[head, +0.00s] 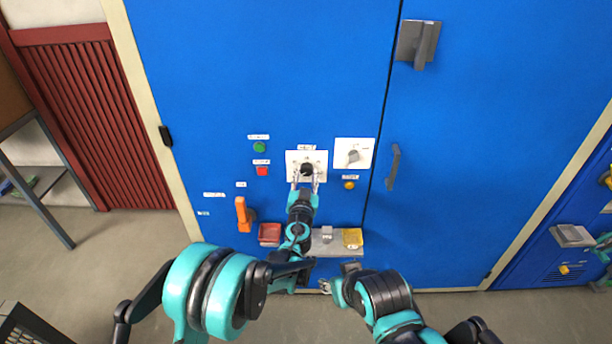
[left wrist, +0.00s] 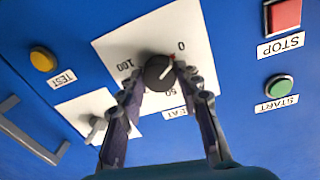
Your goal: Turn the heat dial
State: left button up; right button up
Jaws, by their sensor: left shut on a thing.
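The heat dial is a black round knob (head: 307,169) on a white plate (head: 293,157) on the blue cabinet door. My left gripper (head: 306,180) is shut on the knob, with one finger on each side in the left wrist view (left wrist: 160,86). My right gripper (head: 325,286) is low in front of the cabinet, away from the dial; its jaws are too small to judge.
A grey switch (head: 353,156) sits right of the dial, with a yellow button (head: 349,185) below. Green (head: 259,147) and red (head: 262,171) buttons and an orange lever (head: 242,215) are left. A red tray (head: 269,234) and a ledge with a yellow box (head: 352,238) lie below.

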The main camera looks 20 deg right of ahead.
pick_arm(q)
jog(key=o, duration=1.2)
jog(key=shift+w, duration=0.1)
jog(key=shift+c, duration=0.2)
jog(key=v, duration=1.2)
